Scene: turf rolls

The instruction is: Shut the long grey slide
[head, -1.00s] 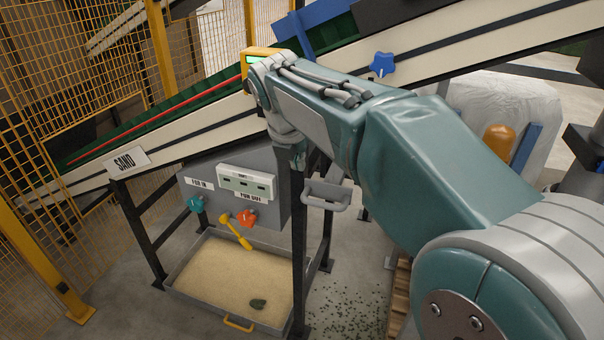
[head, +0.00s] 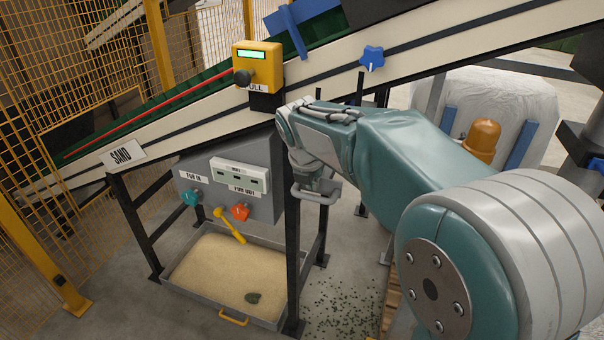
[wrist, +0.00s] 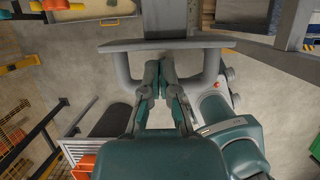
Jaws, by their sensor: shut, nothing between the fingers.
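The long grey slide (head: 316,195) shows in the head view as a grey U-shaped handle beside the dark post, right of the grey panel box. The rest of the slide is hidden by the post and my arm. In the wrist view a grey cross plate (wrist: 118,46) with the bent handle bar (wrist: 124,72) spans the upper middle. My gripper (wrist: 161,82) is shut, its fingertips close together between the two sides of the handle. I cannot tell whether they touch it. In the head view the fingers are hidden behind my wrist.
The grey panel box (head: 262,200) carries a teal knob (head: 191,197), an orange knob (head: 240,211) and a yellow lever (head: 230,226). A sand tray (head: 185,288) lies below. A yellow box (head: 258,62) with a black knob sits on the sloping conveyor (head: 400,52). Dark bits litter the floor at right.

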